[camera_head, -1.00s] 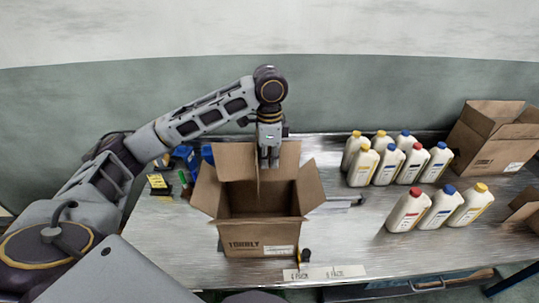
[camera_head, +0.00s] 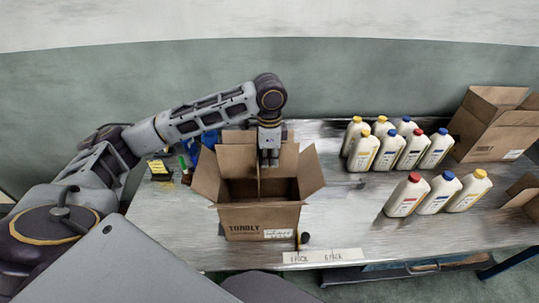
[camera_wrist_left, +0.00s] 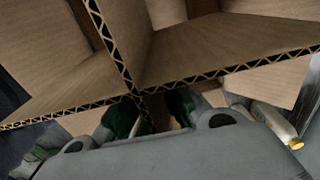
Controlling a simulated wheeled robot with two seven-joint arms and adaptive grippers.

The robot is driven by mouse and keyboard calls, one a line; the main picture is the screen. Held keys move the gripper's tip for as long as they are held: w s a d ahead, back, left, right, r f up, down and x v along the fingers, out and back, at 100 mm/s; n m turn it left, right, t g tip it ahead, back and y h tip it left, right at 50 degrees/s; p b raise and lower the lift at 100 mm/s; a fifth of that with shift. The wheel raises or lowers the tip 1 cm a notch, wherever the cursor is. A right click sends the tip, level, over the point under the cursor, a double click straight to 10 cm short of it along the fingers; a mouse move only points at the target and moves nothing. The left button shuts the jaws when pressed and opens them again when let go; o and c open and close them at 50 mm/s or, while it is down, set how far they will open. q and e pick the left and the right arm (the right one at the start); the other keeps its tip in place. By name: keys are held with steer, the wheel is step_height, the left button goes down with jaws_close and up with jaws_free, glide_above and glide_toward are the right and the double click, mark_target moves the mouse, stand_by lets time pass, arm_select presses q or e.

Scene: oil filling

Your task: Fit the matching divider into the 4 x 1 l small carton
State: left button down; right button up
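The small carton (camera_head: 245,220) stands upright on the bench with its flaps spread open. My left gripper (camera_head: 270,163) points down over the back part of its opening. A corrugated cardboard divider (camera_head: 259,180) shows edge-on at the gripper, its lower part inside the carton. In the left wrist view the divider (camera_wrist_left: 205,45) has corrugated edges that cross near my left gripper (camera_wrist_left: 150,118), whose fingers are on either side of one panel. The fingertips are partly hidden there, and the divider's lower edges are hidden by the carton walls. My right gripper is not in view.
Several white bottles (camera_head: 411,148) with coloured caps stand to the right. An open carton (camera_head: 490,125) is at the back right, and part of another (camera_head: 525,195) is at the right edge. Small tools (camera_head: 160,170) lie left of the carton. A label strip (camera_head: 322,257) is at the front edge.

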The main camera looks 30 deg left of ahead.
mark_target(270, 176)
arm_select(q)
step_height(270, 176, down, 20)
steer(key=b, duration=0.2)
stand_by(2.5)
steer(key=c, duration=1.6)
jaws_free()
steer(key=shift+o, duration=0.2)
steer(key=shift+r, duration=5.95)
